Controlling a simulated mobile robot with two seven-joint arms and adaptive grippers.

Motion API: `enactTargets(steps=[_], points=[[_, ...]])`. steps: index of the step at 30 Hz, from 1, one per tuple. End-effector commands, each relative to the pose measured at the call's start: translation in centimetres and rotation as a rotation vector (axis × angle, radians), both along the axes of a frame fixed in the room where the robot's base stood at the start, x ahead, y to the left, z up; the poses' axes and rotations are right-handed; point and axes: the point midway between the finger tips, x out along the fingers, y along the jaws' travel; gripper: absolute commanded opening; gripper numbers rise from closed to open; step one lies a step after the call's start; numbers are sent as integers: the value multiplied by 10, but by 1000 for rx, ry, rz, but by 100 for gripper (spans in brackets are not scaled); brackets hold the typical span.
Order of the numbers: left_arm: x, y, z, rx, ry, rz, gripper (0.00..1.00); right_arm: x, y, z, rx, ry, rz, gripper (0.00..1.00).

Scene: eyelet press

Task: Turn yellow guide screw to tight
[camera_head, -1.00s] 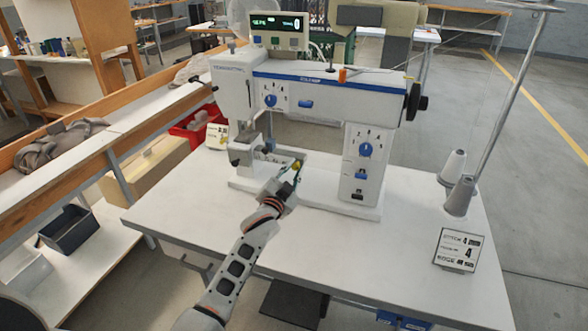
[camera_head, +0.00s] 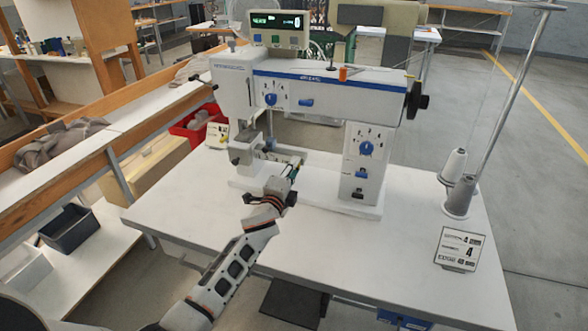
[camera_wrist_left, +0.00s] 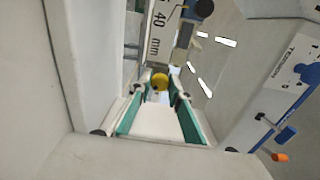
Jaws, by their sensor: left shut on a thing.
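The yellow guide screw (camera_wrist_left: 160,81) shows in the left wrist view as a small round yellow head between the tips of my two green-padded fingers. My left gripper (camera_wrist_left: 161,88) is shut on it. In the head view, my left gripper (camera_head: 293,168) reaches in low at the front of the white eyelet press (camera_head: 320,92), between its head on the left and its column on the right. There the gripper hides the screw. How tight the screw is cannot be seen. My right gripper is not in view.
A plate marked "40 mm" (camera_wrist_left: 158,35) lies close beyond the fingertips. The display (camera_head: 276,22) sits on top of the press. The table's front is clear.

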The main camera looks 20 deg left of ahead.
Motion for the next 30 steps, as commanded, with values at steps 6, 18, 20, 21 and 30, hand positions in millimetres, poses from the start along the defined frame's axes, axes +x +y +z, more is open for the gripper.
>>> enactTargets(steps=[6,18,20,21,30], points=[[0,0,0,207,-7,-1,0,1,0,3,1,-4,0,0],[0,0,1,525,-17,-1,0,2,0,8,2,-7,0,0],[0,0,1,559,-18,-1,0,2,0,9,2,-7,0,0],[0,0,1,579,-19,-1,0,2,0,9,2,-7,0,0],[0,-1,0,669,-23,-2,0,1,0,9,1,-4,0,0]])
